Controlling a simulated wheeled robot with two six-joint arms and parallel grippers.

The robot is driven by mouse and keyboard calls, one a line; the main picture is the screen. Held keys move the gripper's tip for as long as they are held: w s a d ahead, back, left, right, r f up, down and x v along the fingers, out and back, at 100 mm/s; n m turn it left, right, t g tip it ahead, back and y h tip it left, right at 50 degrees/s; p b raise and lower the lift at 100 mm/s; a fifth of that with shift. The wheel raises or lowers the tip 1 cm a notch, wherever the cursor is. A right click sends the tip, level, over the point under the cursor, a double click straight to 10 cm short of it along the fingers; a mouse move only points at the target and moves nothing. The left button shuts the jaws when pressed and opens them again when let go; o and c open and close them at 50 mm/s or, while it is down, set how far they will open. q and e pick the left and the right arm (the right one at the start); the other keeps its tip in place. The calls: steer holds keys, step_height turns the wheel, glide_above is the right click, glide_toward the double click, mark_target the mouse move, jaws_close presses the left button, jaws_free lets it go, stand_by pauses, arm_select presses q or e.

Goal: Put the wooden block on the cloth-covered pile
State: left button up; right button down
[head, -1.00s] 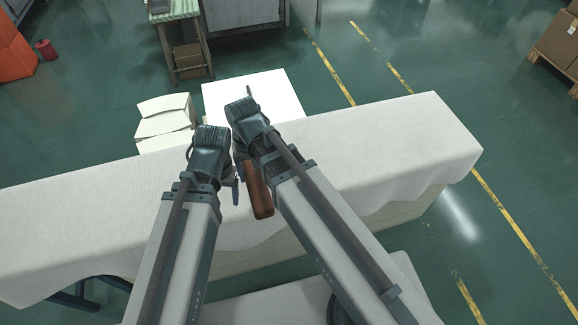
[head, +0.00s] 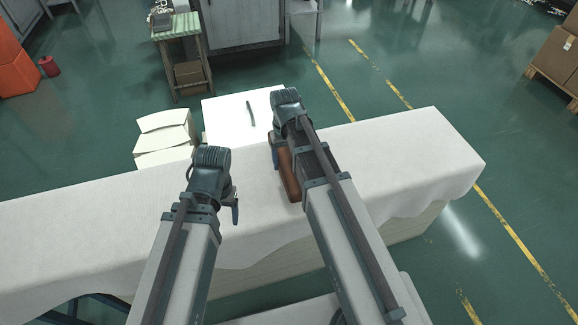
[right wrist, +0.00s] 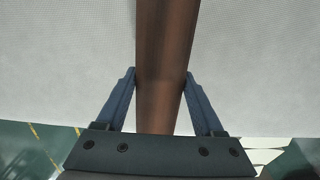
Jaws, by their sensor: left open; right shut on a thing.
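The wooden block (head: 290,178) is long and reddish brown. In the head view it shows beside my right gripper (head: 275,155), partly hidden by the arm. In the right wrist view my right gripper (right wrist: 160,85) is shut on the block (right wrist: 163,60), with one finger against each side. The cloth-covered pile (head: 400,150) is long and draped in white cloth, and lies beneath both grippers. Whether the block touches the cloth I cannot tell. My left gripper (head: 234,198) is open and empty above the cloth, left of the block; its fingers are partly hidden.
Behind the pile stand a white-topped surface (head: 228,118) with a dark thin tool (head: 250,112) on it and a stack of pale sheets (head: 163,137). The cloth is bare to the right of my right arm and at the far left.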

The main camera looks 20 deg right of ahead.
mark_target(289, 165)
steer(key=shift+w+d, duration=0.4)
steer(key=shift+d, duration=0.15)
arm_select(q)
step_height(289, 165, down, 4)
steer(key=b, duration=0.3)
steer(key=shift+b, duration=0.4)
arm_select(e)
step_height(289, 165, down, 4)
steer(key=shift+r, duration=0.1)
arm_select(q)
steer(key=shift+r, duration=0.2)
arm_select(e)
steer(key=shift+r, duration=0.1)
arm_select(q)
steer(key=shift+f, duration=0.1)
steer(key=shift+f, duration=0.1)
arm_select(e)
steer(key=shift+c, duration=2.2)
jaws_free()
steer(key=shift+f, duration=0.2)
steer(key=o, duration=0.4)
steer(key=shift+o, duration=0.2)
steer(key=shift+r, duration=0.15)
